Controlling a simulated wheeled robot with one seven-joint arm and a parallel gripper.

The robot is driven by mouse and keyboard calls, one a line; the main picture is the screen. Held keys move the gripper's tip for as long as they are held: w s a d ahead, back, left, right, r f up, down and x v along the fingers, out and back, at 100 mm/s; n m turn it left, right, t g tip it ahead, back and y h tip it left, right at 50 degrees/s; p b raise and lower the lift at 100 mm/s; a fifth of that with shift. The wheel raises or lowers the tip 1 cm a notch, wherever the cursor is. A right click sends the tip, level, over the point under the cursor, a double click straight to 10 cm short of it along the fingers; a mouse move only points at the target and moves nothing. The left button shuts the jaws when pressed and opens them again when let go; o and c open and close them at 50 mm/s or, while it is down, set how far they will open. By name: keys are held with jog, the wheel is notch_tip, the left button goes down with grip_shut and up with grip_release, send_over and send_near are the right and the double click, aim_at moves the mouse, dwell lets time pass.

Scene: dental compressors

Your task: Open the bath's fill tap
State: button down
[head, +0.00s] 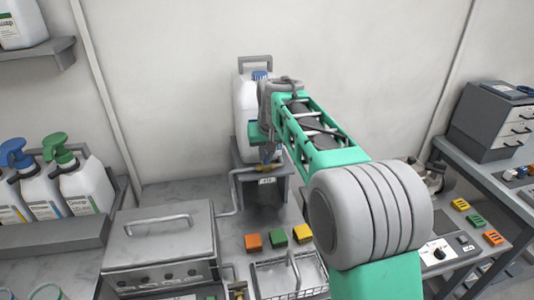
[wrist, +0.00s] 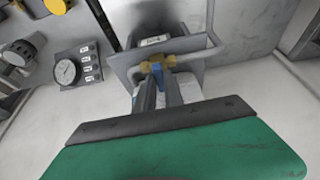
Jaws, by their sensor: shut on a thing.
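In the head view the brass tap (head: 243,172) shows just below my gripper (head: 268,157). A pipe runs from the tap down toward the metal bath (head: 160,250), a lidded box with a bar handle and knobs. The handle's exact angle is hard to tell.
The white jug (head: 243,112) stands on the grey stand (head: 284,185) right behind my gripper. Orange, green and yellow blocks (head: 278,234) and a wire basket (head: 290,275) sit on the bench in front. Pump bottles (head: 85,187) stand at left.

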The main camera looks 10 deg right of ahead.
jog(key=shift+n, duration=0.4)
jog(key=n, duration=0.1)
jog(key=n+y+p, duration=0.1)
jog(key=n+p, duration=0.1)
jog(key=shift+d+r+n+y, duration=0.25)
jog(key=shift+d+n+y, duration=0.05)
jog(key=shift+n+y, duration=0.1)
jog(key=n+y+p, duration=0.1)
jog(key=n+p, duration=0.2)
jog(key=shift+w+d+g, duration=0.1)
jog(key=shift+w+g, duration=0.05)
jog(key=shift+g, duration=0.25)
jog(key=shift+w+f+n+g+y+p, duration=0.1)
jog(key=shift+n+g+y+p, duration=0.3)
jog(key=shift+n+p, duration=0.9)
jog(key=c, duration=1.4)
grip_release()
jog(key=shift+f, duration=0.1)
jog(key=shift+c, duration=0.2)
jog(key=p+v, duration=0.1)
jog(key=v, duration=0.7)
